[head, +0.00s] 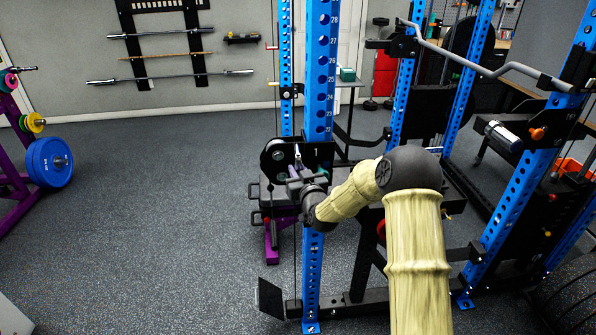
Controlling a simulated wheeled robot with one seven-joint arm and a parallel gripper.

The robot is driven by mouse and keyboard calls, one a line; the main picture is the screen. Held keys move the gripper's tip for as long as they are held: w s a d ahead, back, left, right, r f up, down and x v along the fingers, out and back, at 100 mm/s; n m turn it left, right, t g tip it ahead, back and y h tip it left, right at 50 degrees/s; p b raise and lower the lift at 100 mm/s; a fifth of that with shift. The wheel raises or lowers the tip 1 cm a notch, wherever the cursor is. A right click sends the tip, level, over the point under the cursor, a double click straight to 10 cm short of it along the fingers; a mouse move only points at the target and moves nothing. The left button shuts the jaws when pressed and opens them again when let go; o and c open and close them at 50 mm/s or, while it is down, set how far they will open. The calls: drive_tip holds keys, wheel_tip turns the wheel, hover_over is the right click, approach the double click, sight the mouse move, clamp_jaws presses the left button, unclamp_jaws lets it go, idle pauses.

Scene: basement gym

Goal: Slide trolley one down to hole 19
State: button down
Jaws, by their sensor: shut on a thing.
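A black trolley (322,152) with a round pulley sits on the near blue upright (318,85), just below the lowest numbers I can read. I take it as trolley one, but no label shows. White numbers run down the upright from 28 at the top to the low twenties. Hole 19 cannot be made out; the trolley and my wrist cover that stretch. My gripper (296,170) is at the trolley's front face, shut on a part of it. The fingertips are small and partly hidden by the wrist, so the exact grip is unclear.
A blue rack upright (525,165) with a bent bar (478,62) stands right. A purple stand with blue plates (48,163) is at far left. A black foot plate (270,298) is low beside the near upright. Floor (160,220) to the left is clear.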

drive_tip(key=shift+f+b, duration=0.85)
drive_tip(key=shift+f, duration=0.75)
drive_tip(key=c, duration=1.6)
unclamp_jaws()
drive_tip(key=shift+r, duration=0.15)
drive_tip(key=b+v, duration=0.3)
drive_tip(key=v, duration=1.4)
drive_tip(key=shift+s+d, duration=0.15)
drive_tip(key=shift+s, duration=0.1)
drive_tip(key=shift+r, duration=0.15)
